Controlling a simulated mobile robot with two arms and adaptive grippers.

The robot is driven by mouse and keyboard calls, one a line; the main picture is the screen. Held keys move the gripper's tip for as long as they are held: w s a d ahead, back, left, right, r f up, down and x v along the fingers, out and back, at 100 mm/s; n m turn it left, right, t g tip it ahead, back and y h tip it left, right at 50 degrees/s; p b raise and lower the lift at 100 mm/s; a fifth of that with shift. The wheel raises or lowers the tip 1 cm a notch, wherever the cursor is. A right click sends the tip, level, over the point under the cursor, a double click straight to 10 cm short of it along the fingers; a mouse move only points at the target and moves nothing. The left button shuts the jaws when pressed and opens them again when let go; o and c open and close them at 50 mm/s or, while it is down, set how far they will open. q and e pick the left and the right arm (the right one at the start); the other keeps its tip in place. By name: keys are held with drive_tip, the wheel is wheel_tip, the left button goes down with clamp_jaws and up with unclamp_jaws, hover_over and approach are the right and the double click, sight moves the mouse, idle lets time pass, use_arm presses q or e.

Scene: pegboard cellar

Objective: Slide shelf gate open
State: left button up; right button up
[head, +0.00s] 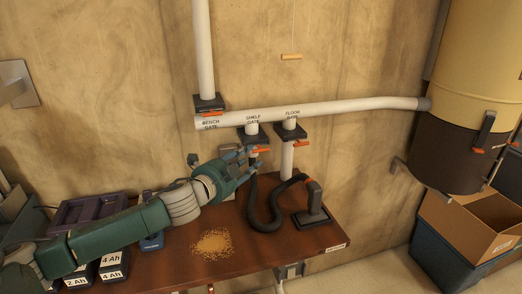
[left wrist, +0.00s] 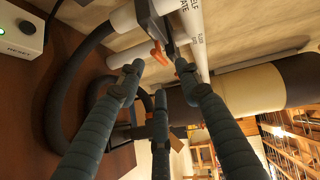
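The shelf gate (head: 252,134) is a dark block under the white pipe, below the label "SHELF GATE". Its orange handle (head: 263,150) sticks out at the front. My left gripper (head: 250,158) is at the handle, with its fingers spread. In the left wrist view the orange handle (left wrist: 158,53) shows between and beyond the upper fingertips of my gripper (left wrist: 160,76), beside the dark gate (left wrist: 156,22). The fingers are apart and not closed on it; whether one touches it I cannot tell. My right gripper is not in view.
The bench gate (head: 209,102) and floor gate (head: 291,133) flank the shelf gate. A black hose (head: 255,205) loops down to a nozzle (head: 314,205) on the brown bench (head: 180,266). Sawdust (head: 212,243) and battery boxes (head: 113,265) lie there. A wooden pull (head: 291,57) hangs above.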

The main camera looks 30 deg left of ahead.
sight(260, 151)
use_arm(q)
drive_tip(key=w, duration=0.3)
drive_tip(key=shift+w+a+f+p, duration=0.1)
drive_tip(key=shift+a+f+p, duration=0.1)
drive_tip(key=shift+p, duration=0.15)
drive_tip(key=w, duration=0.1)
drive_tip(key=w+p, duration=0.1)
drive_tip(key=w, duration=0.2)
drive_tip(key=shift+w+a+f, duration=0.1)
drive_tip(key=shift+w+f, duration=0.05)
drive_tip(key=shift+f, duration=0.25)
drive_tip(key=shift+w+f, duration=0.2)
drive_tip(key=shift+w, duration=0.3)
clamp_jaws()
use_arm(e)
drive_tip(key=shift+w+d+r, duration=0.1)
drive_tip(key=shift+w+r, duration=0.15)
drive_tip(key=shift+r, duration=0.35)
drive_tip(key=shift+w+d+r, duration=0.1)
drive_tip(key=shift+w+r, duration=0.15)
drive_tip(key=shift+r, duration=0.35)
